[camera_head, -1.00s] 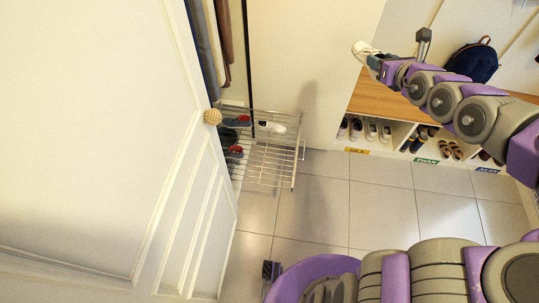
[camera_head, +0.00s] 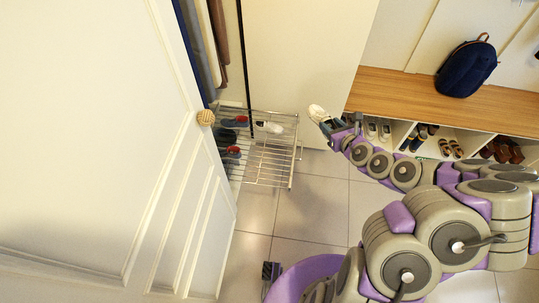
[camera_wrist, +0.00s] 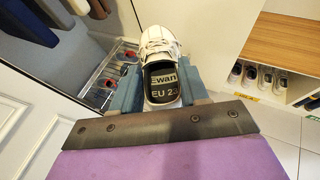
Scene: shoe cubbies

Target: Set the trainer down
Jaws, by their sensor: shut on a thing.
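The trainer (camera_head: 319,114) is white with a dark insole. In the wrist view the trainer (camera_wrist: 158,60) points away from me, and its insole reads "Ewan" and "EU 23". My gripper (camera_head: 330,126) is shut on its heel end, with a blue-grey finger (camera_wrist: 124,92) on each side. It holds the trainer in the air, in the picture between the wire rack and the bench.
A wire shoe rack (camera_head: 268,163) with several shoes stands by the white door (camera_head: 95,150). A wooden bench (camera_head: 405,97) over shoe cubbies is at right, with a navy backpack (camera_head: 467,68) on top. The tiled floor (camera_head: 305,205) between is clear.

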